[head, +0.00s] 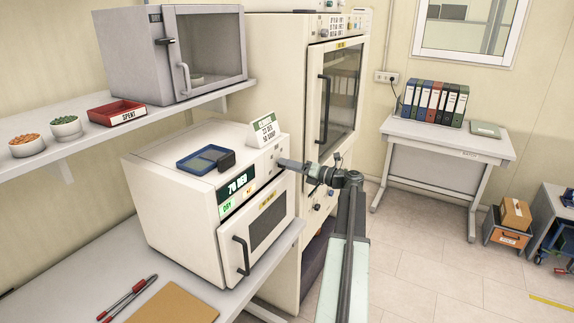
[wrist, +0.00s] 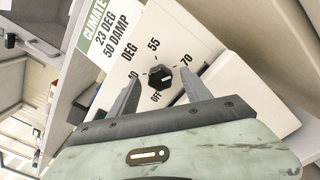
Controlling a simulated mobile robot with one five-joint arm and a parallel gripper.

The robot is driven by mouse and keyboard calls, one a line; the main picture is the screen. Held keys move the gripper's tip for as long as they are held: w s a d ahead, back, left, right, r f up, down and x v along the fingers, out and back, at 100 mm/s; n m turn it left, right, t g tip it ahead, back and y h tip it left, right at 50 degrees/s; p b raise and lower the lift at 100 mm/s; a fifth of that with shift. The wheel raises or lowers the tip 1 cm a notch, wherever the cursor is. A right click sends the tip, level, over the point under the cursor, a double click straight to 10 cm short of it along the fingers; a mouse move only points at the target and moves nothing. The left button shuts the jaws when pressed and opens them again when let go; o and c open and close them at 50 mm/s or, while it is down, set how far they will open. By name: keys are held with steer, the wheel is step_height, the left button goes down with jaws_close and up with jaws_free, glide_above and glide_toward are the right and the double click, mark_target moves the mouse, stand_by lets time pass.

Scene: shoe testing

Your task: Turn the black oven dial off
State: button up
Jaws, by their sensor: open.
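The black dial (wrist: 158,77) sits on the oven's white front panel, in the middle of the wrist view. Marks 55, 70 and OFF are readable around it. A small light mark shows on the knob, apparently on the 70 side. My gripper (wrist: 160,88) is open, with one finger left and one right of the dial; I cannot tell whether either touches it. In the head view my gripper (head: 287,164) reaches the upper right of the oven front and hides the dial. The white oven (head: 165,205) has a display (head: 238,181) that seems to read 70 DEG.
A climate card (head: 265,130) and a blue tray (head: 203,160) stand on the oven. The oven door handle (head: 241,255) is below the display. A tall cream cabinet (head: 275,75) stands close behind my gripper. The floor (head: 430,245) to the right is clear.

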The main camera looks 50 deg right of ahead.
steer(key=shift+x, duration=0.8)
steer(key=shift+s, duration=0.1)
steer(key=shift+c, duration=0.4)
